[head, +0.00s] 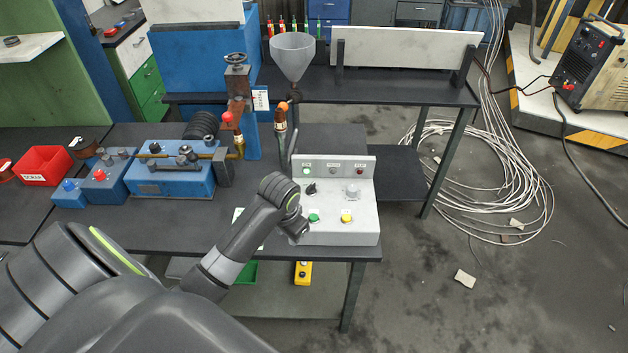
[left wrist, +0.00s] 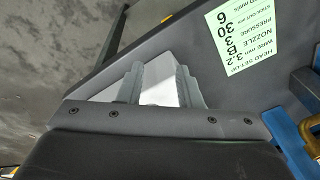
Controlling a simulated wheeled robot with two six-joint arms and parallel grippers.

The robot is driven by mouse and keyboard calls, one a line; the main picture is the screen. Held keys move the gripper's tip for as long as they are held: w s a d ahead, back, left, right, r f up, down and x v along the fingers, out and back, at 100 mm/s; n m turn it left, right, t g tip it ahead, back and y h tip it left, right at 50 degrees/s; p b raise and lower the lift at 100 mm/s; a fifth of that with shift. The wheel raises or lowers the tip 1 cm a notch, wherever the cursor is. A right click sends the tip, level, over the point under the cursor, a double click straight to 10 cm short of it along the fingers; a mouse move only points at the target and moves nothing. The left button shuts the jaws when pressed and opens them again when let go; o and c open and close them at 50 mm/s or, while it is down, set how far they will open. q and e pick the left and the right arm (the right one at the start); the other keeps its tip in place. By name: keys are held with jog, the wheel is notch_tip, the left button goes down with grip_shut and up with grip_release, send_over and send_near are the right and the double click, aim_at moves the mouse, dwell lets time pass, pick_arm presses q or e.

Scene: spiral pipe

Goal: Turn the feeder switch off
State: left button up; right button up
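A light grey control box (head: 363,229) stands at the right front corner of the dark bench in the head view. It has a black rotary switch (head: 311,188), a pale knob (head: 353,191), a green button (head: 313,217) and a yellow button (head: 347,217). I cannot read which one is labelled feeder. My left gripper (head: 300,230) is at the box's left front edge, below the black switch, its fingers mostly hidden by the wrist. In the left wrist view its fingers (left wrist: 160,76) are apart, with only the pale box behind the gap. My right gripper is not in view.
A green-and-white setup card (left wrist: 255,60) lies on the bench. Blue fixtures (head: 170,180) and a red bin (head: 43,165) are to the left. Open floor and coiled cable (head: 480,190) lie right.

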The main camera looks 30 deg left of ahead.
pick_arm(q)
jog(key=w+a+r, duration=0.2)
jog(key=w+r, duration=0.4)
jog(key=w, duration=0.4)
notch_tip(320, 180, up, 11)
jog(key=g+h, duration=0.1)
jog(key=g, duration=0.1)
send_over(311, 185)
jog(key=shift+n, duration=0.3)
notch_tip(311, 185, down, 17)
jog(key=b, duration=0.3)
jog(key=shift+f+b, duration=0.2)
jog(key=shift+b, duration=0.15)
grip_shut()
